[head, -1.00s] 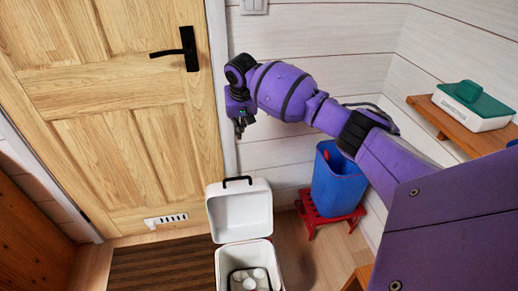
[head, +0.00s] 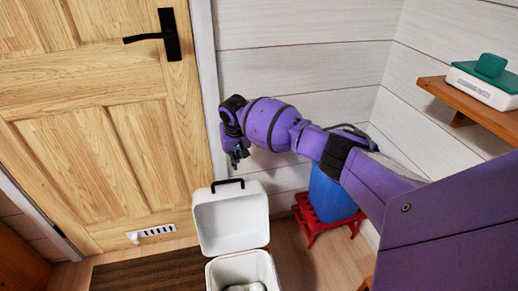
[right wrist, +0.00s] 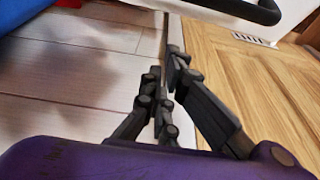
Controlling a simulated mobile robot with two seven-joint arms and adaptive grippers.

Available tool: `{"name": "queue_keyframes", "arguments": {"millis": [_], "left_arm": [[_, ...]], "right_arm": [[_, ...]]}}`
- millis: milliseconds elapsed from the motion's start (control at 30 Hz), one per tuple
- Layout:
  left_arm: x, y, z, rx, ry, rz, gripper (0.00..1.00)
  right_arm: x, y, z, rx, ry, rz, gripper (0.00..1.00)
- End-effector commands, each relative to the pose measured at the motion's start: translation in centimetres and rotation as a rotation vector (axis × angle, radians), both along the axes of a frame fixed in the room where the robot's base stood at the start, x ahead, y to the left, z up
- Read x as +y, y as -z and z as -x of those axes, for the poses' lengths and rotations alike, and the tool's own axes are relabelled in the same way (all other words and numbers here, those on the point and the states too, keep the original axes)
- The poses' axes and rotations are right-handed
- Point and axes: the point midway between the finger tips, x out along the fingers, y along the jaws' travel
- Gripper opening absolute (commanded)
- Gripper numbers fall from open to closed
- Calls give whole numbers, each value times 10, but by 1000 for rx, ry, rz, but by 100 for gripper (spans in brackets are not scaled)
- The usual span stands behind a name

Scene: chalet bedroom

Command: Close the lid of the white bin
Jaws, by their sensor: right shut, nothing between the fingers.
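The white bin (head: 228,272) stands on the floor at the bottom of the head view, with its near part cut off by the frame. Its lid (head: 230,220) is open and stands upright at the back, with a black handle (head: 228,183) on its top edge. White items show inside the bin. My right gripper (head: 238,160) is just above the handle in the head view, apart from it in the picture. In the right wrist view the gripper (right wrist: 172,62) has its fingers together and empty, and the handle (right wrist: 235,9) crosses the top. My left gripper is out of view.
A blue bucket (head: 328,198) stands on a red stool (head: 305,218) right of the bin. A wooden door (head: 100,130) is at the left, with a striped mat (head: 150,272) before it. A wooden shelf (head: 460,105) holds a white and green box (head: 487,82) at the right.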

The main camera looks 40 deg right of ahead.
Motion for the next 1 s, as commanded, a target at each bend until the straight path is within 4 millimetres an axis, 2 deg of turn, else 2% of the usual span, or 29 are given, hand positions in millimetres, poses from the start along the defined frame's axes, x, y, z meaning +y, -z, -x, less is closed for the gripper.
{"name": "queue_keyframes", "arguments": {"millis": [33, 233, 433, 833, 1000], "left_arm": [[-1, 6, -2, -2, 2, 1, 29], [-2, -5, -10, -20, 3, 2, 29], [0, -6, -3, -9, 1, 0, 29], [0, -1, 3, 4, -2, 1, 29], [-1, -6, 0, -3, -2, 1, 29]], "right_arm": [[0, 11, -4, 0, 0, 0, 0], [9, 3, 17, -3, -3, 0, 0], [17, 2, 29, -3, -2, 0, 0], [18, 3, 33, -1, 0, 0, 0], [20, 1, 35, -6, -1, 3, 0]]}}
